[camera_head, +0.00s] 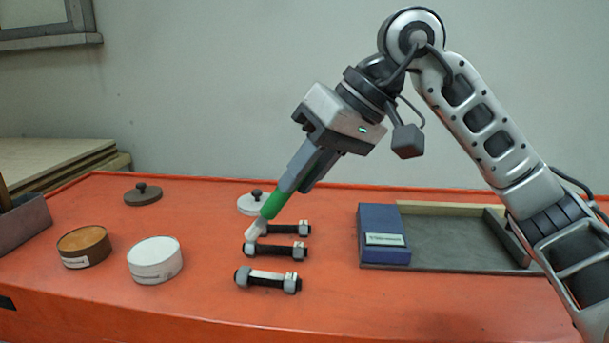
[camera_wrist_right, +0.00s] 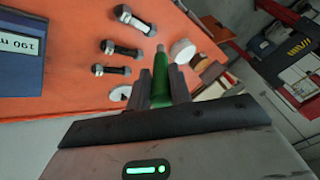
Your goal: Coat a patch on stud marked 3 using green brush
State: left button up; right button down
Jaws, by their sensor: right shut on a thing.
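My right gripper (camera_head: 292,180) is shut on the green brush (camera_head: 273,204), which slants down to the left with its pale tip near the left ends of the back and middle studs. I cannot tell whether the tip touches anything. The brush (camera_wrist_right: 160,78) also shows between the fingers in the right wrist view. Three dark studs with grey nuts lie in a row: the back stud (camera_head: 284,230), the middle stud (camera_head: 275,250) and the front stud (camera_head: 267,278). The front one has a white middle patch. Their number marks are too small to read. My left gripper is out of view.
An open brown-topped tin (camera_head: 84,251) and an open white tin (camera_head: 155,265) stand left of the studs. A dark lid (camera_head: 143,195) and a white lid (camera_head: 250,204) lie behind. A blue box (camera_head: 380,235) and a grey tray (camera_head: 455,240) are right. A grey bin (camera_head: 25,225) is far left.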

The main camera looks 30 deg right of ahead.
jog(key=shift+r+p, duration=1.15)
jog(key=shift+r, duration=0.4)
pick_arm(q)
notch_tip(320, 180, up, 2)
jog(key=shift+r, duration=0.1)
pick_arm(e)
jog(key=shift+f, duration=0.1)
